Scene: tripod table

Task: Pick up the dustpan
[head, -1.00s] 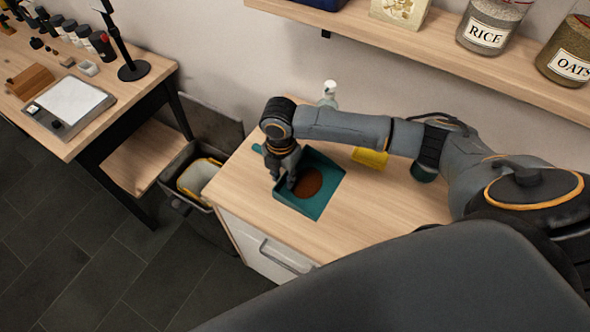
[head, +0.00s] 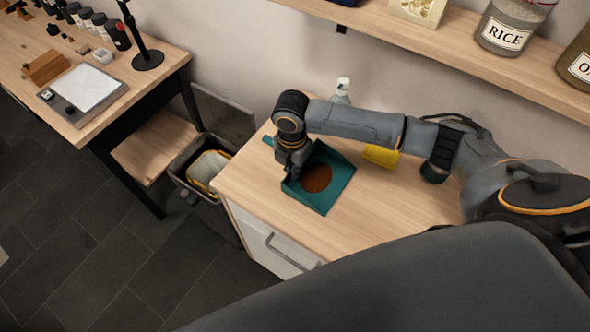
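The teal dustpan (head: 338,192) lies on the wooden counter top, with a round brown patch (head: 316,178) in its pan. Its handle end (head: 268,141) shows past my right gripper at the upper left. My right gripper (head: 291,176) points down over the dustpan's left rear part, where handle and pan meet. Its fingers look close together and overlap the pan's edge, hiding that part. I cannot tell whether they hold the dustpan. My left gripper is not in view.
A yellow object (head: 381,156) and a spray bottle (head: 342,91) stand behind my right arm. A shelf (head: 440,55) with jars overhangs the back. A bin (head: 190,178) stands left of the counter (head: 377,212). The counter's front is clear.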

